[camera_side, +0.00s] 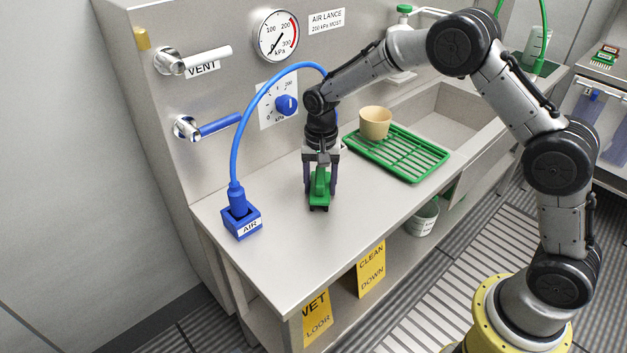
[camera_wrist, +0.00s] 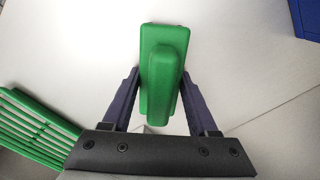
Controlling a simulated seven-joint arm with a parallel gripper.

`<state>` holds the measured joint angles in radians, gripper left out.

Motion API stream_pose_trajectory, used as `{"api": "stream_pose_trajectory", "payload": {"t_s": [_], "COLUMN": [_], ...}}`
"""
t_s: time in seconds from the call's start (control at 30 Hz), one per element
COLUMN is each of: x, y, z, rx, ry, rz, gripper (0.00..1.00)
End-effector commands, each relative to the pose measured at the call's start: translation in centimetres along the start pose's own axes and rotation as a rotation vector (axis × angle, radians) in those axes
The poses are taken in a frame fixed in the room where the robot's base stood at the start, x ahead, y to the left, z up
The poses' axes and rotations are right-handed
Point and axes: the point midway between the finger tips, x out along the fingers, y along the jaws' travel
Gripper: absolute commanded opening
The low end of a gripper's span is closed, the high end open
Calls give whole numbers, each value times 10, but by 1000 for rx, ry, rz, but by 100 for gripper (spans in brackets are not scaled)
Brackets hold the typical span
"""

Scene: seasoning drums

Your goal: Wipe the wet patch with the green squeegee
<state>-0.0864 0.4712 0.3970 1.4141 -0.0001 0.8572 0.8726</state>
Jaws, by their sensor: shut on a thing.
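The green squeegee (camera_side: 319,188) is between the fingers of my gripper (camera_side: 320,181) over the steel bench top, left of the green drying rack. In the wrist view the squeegee (camera_wrist: 163,65) points away from my gripper (camera_wrist: 160,76), its raised handle between the two dark fingers. My gripper is shut on it. The squeegee's dark lower edge is close to the bench; I cannot tell whether it touches. I cannot make out a wet patch on the bench in either view.
The blue AIR block (camera_side: 241,222) with its hose stands left on the bench. The green rack (camera_side: 400,153) holds a tan cup (camera_side: 375,122). The VENT handle (camera_side: 207,59) and blue lever (camera_side: 220,124) stick out from the back panel. The front bench top (camera_side: 283,250) is clear.

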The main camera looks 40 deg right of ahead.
Motion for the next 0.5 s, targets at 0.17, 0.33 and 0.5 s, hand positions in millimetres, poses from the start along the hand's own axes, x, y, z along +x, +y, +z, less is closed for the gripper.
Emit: {"api": "stream_pose_trajectory", "payload": {"t_s": [0.17,0.33,0.5], "x": [0,0,0], "y": [13,24,35], "z": [13,24,35], "rx": [-1,-1,0], "ry": [-3,-4,-4], "rz": [4,4,5], "gripper": [15,15,15]}}
